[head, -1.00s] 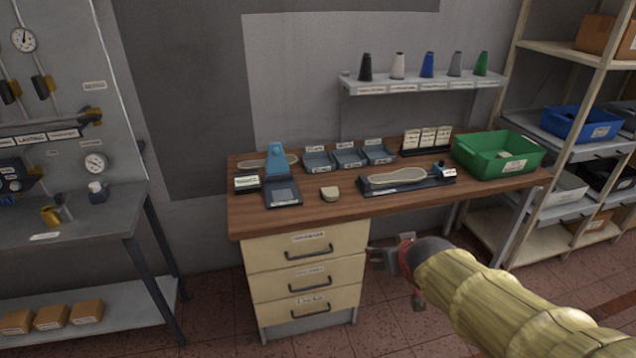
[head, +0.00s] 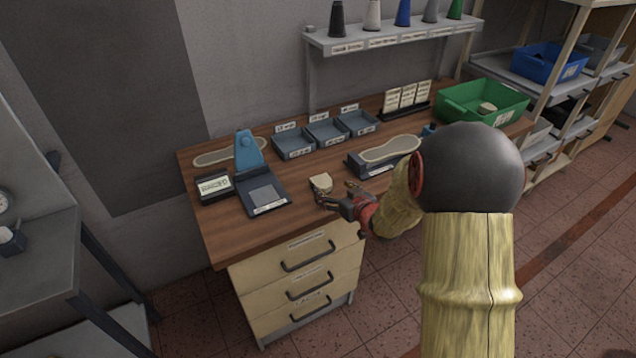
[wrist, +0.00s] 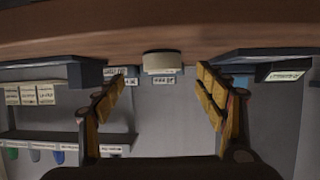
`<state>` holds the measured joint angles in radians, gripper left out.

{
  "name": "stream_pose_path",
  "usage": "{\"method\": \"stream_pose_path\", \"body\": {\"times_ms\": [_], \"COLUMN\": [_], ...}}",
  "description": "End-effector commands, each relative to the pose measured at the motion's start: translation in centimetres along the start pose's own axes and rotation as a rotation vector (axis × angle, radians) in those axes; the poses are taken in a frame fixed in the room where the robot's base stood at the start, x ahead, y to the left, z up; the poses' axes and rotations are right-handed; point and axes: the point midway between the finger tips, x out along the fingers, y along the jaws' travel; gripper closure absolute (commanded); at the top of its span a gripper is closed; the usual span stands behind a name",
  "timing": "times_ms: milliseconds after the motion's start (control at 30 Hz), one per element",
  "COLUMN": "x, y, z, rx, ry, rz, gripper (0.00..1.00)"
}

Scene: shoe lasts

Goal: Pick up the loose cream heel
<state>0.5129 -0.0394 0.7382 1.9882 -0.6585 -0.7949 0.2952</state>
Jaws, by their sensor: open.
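The loose cream heel (head: 320,182) lies on the wooden bench top, between the dark tray with a pale pad and the sole fixture. My gripper (head: 336,190) is at the bench's front edge, just in front of and to the right of the heel. Its fingers are spread and empty, pointing toward the heel. In the wrist view, which looks upside down, the heel (wrist: 162,62) shows centred between the open fingers (wrist: 160,82), beyond their tips. I see no finger touching the heel.
The dark pad tray (head: 268,207) and blue stand (head: 249,155) are left of the heel. The sole fixture (head: 366,170) is close on the right. Several small grey bins (head: 294,154) stand behind. A green crate (head: 455,107) is farther right. Bare wood surrounds the heel.

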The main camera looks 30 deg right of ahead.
Motion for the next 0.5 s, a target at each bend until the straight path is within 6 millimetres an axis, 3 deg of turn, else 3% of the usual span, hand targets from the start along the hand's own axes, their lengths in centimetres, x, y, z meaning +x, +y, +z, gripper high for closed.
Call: {"method": "stream_pose_path", "body": {"times_ms": [500], "x": [5.8], "y": [-0.4], "z": [-0.3], "rx": [0.001], "ry": [-0.002], "rz": [0.001], "gripper": [0.29]}}
